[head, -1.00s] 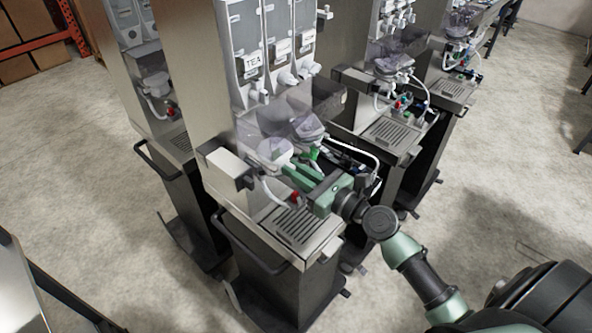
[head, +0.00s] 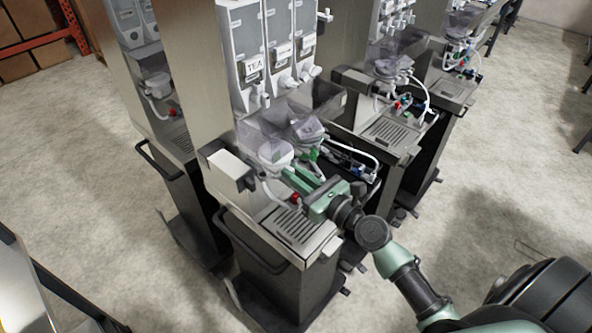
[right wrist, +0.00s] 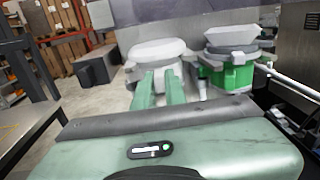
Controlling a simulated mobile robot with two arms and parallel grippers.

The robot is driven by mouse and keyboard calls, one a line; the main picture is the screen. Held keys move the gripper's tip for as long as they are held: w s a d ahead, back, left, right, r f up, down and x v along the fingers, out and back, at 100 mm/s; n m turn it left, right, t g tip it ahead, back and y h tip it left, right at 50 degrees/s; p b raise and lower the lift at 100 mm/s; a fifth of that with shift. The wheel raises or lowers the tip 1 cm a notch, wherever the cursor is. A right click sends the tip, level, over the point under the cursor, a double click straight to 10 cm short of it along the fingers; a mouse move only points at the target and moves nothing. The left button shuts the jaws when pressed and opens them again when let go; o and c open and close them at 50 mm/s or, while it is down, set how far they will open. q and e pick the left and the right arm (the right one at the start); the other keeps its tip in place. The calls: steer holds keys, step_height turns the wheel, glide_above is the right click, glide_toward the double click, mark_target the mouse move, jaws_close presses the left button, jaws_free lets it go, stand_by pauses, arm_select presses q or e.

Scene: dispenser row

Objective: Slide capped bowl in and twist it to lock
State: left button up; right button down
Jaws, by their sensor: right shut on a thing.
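The capped bowl (head: 275,153) is a pale bowl with a whitish lid, at the front left of the nearest dispenser (head: 290,228), above its drip grate. My right gripper (head: 290,172) reaches it from the right and is shut on its near side. In the right wrist view the two green fingers (right wrist: 160,88) end at the bowl (right wrist: 160,50), which looks about upright. The fingers hide part of its lower side, and I cannot tell whether it is locked in its seat. My left gripper is not in view.
A second bowl (right wrist: 232,60) on a green mount stands close on the right of the held one. A grey block (head: 229,168) juts out on the left. A red fitting (head: 295,197) and white hoses are near the fingers. More dispensers stand behind; the floor in front is clear.

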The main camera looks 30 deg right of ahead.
steer(key=shift+a+m+h, duration=0.25)
steer(key=shift+m+h, duration=0.25)
steer(key=shift+h, duration=0.1)
steer(key=shift+h, duration=0.5)
steer(key=shift+s+a+m+t+h, duration=0.15)
steer(key=shift+m+t+h, duration=0.15)
steer(key=shift+m, duration=0.2)
steer(key=shift+a+m+h, duration=0.4)
steer(key=shift+a+h, duration=0.05)
steer(key=shift+h, duration=0.35)
steer(key=shift+d, duration=0.15)
